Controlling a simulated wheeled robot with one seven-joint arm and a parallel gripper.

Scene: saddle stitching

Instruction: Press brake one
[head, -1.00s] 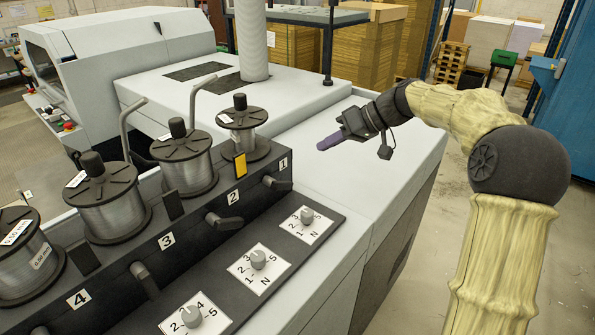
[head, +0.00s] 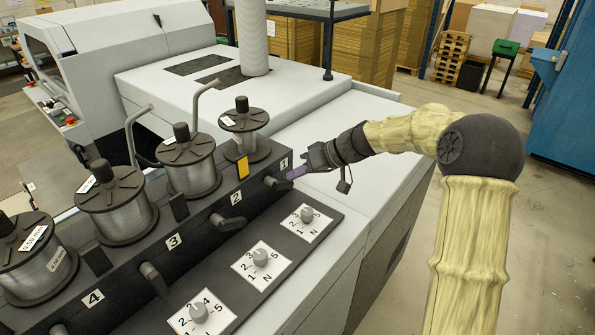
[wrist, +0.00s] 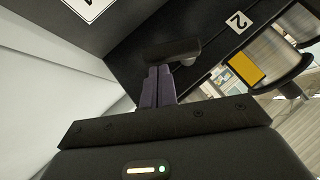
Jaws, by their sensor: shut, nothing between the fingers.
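The black lever (head: 274,184) beside the label 1 (head: 284,163) sits on the dark front face of the spool unit. I take this lever as brake one. It also shows in the wrist view as a dark rounded handle (wrist: 172,48). My gripper (head: 292,174) is right at the lever, with its purple fingers pointing left towards it. In the wrist view my gripper (wrist: 158,72) has its fingers shut together and empty, with the tips just below the handle. I cannot tell whether the tips touch it.
Further levers (head: 230,225) line the same face. A panel with numbered knobs (head: 306,215) lies below. A yellow plate (head: 243,167) and wire spools (head: 245,128) stand above. The grey machine top (head: 340,125) behind my gripper is clear.

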